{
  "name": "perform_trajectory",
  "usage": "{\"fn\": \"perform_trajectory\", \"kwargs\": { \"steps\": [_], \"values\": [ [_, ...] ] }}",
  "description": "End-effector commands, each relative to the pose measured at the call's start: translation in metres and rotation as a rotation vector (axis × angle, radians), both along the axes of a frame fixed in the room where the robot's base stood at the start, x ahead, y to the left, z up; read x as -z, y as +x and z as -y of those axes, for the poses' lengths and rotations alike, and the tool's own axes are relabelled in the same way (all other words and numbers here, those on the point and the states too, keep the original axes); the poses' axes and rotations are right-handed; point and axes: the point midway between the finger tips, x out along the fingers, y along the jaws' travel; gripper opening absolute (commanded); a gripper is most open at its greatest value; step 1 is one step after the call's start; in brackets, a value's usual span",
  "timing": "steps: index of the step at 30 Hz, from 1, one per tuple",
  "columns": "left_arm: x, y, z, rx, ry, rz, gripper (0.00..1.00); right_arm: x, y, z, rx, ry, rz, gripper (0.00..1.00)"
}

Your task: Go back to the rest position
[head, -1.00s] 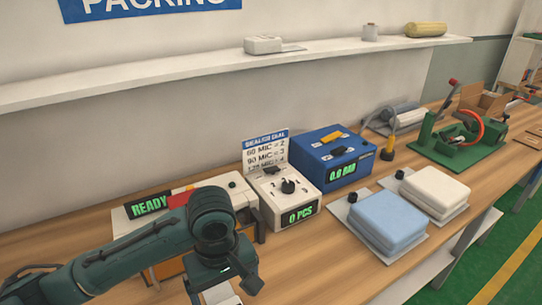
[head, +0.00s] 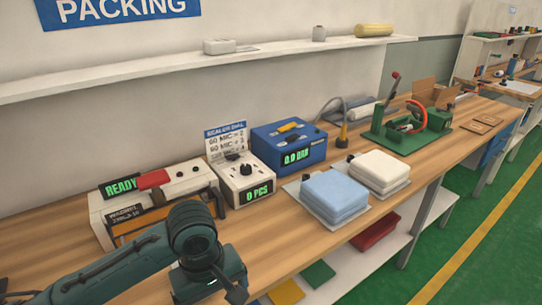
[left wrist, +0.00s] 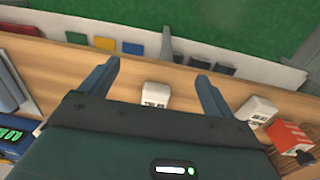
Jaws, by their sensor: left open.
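My left gripper (head: 210,285) is at the lower edge of the head view, in front of the white sealer with the READY display (head: 150,200). In the left wrist view my left gripper (left wrist: 157,72) has its two fingers spread wide, with nothing held between them. A small white printed block (left wrist: 155,95) shows beyond, in the gap between the fingers; it appears to be on the table, apart from them. My right gripper is in neither view.
The wooden table (head: 290,240) carries a white dial box (head: 247,180), a blue box (head: 290,148), a light-blue pack (head: 335,195), a white pack (head: 380,170) and a green fixture (head: 400,130). A lower shelf holds a red tray (head: 375,232). Green floor lies in front.

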Motion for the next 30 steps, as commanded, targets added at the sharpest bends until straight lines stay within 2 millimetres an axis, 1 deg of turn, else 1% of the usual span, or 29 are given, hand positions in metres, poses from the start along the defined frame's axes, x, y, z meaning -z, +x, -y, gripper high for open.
{"fn": "perform_trajectory", "kwargs": {
  "steps": [1,5,9,12,14,17,20,23,24,27,30],
  "values": [
    [0.012,-0.004,0.011,0.033,-0.056,0.0,0.89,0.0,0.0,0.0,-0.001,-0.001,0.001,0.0],
    [0.03,-0.003,0.035,0.114,-0.19,0.058,0.89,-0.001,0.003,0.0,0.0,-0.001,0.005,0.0],
    [0.051,-0.002,0.057,0.195,-0.328,0.159,0.89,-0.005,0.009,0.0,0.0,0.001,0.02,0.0],
    [0.067,0.0,0.068,0.249,-0.41,0.275,0.89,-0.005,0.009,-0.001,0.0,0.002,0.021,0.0],
    [0.079,0.001,0.07,0.279,-0.442,0.362,0.89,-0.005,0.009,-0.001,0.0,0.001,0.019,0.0],
    [0.1,0.001,0.062,0.33,-0.438,0.525,0.89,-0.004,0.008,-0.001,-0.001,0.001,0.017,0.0],
    [0.124,-0.007,0.043,0.386,-0.362,0.676,0.89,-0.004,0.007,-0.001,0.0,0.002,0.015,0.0],
    [0.146,-0.022,0.014,0.458,-0.228,0.795,0.89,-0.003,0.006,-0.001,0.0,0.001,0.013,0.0],
    [0.154,-0.03,0.002,0.491,-0.169,0.83,0.89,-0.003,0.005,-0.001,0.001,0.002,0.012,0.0],
    [0.168,-0.051,-0.024,0.577,-0.025,0.887,0.89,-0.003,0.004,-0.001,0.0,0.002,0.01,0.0],
    [0.176,-0.069,-0.043,0.65,0.084,0.912,0.89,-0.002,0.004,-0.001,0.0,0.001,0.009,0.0]
  ]
}}
